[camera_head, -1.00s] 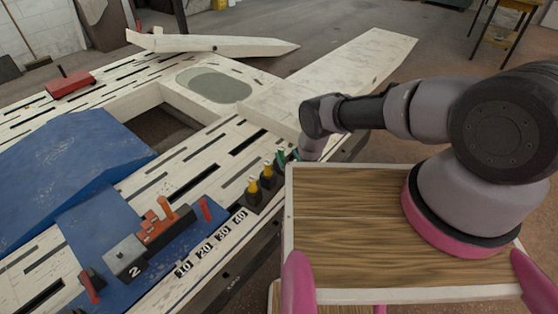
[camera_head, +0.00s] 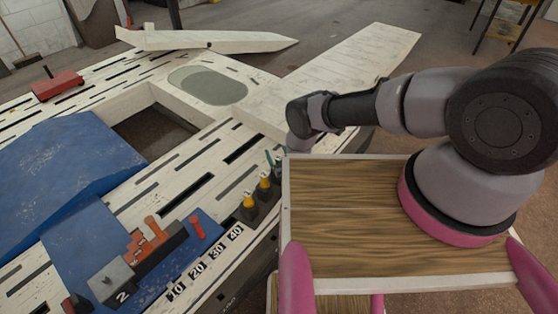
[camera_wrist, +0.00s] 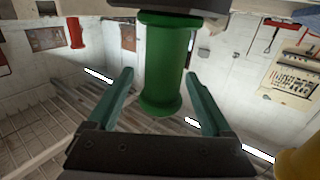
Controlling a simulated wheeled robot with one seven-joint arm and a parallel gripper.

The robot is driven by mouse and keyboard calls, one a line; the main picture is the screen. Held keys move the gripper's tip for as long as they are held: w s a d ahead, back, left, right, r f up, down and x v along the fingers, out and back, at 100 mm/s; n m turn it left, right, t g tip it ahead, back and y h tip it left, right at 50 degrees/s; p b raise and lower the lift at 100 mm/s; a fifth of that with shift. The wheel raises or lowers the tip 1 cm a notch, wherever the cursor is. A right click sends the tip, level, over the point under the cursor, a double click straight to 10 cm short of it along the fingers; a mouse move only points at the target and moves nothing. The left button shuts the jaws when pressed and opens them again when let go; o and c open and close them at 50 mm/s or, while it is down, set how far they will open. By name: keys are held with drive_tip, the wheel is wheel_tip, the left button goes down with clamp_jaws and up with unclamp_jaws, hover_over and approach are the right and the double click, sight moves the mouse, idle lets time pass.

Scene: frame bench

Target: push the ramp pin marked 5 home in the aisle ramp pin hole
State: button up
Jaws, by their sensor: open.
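My gripper (camera_wrist: 160,92) is open in the wrist view, with one teal finger on each side of a green spool-shaped piece (camera_wrist: 165,65). Gaps show between the fingers and the piece, and no number is readable on it. In the head view my gripper (camera_head: 275,157) is small, at the bench's near edge, partly hidden by my arm and the wooden top. Two yellow-topped pins (camera_head: 249,200) (camera_head: 264,181) stand upright in black holders beside it. I cannot tell which pin is marked 5, and I cannot pick out the aisle ramp pin hole.
The white slotted bench (camera_head: 190,160) carries a blue panel (camera_head: 62,160), a grey block marked 2 (camera_head: 112,284), an orange stepped piece (camera_head: 148,236), a red handle (camera_head: 197,228) and labels 10 to 40 (camera_head: 216,252). A white ramp-like panel (camera_head: 350,65) extends at the back right.

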drive_tip(key=shift+w, duration=0.15)
clamp_jaws()
idle(1.4)
